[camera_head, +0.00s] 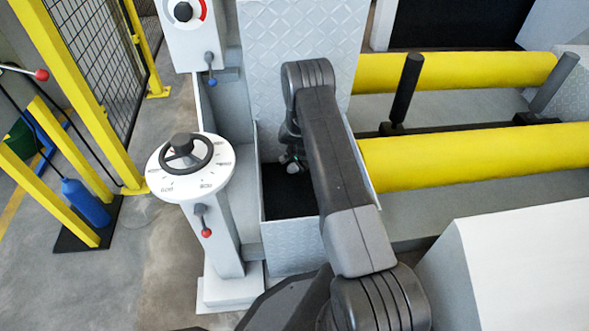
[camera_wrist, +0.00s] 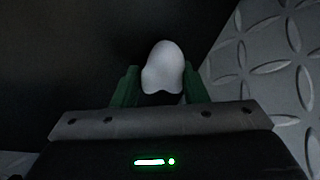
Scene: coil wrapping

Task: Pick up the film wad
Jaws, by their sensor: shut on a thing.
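The film wad (camera_wrist: 163,68) is a small, smooth, whitish lump. In the wrist view it sits between the two green fingers of my gripper (camera_wrist: 158,85), which is shut on it. In the head view the wad (camera_head: 293,168) shows as a small pale spot at the end of my arm, over the dark inside of a grey bin (camera_head: 291,262). My arm hides part of the bin, and I cannot tell whether the wad touches the bin floor.
A diamond-plate wall (camera_head: 300,40) stands close behind my gripper. A grey pedestal with a handwheel (camera_head: 190,150) is left of the bin. Yellow rollers (camera_head: 480,155) lie to the right, with a black post (camera_head: 405,90) between them. A white sloped block (camera_head: 520,265) is at front right.

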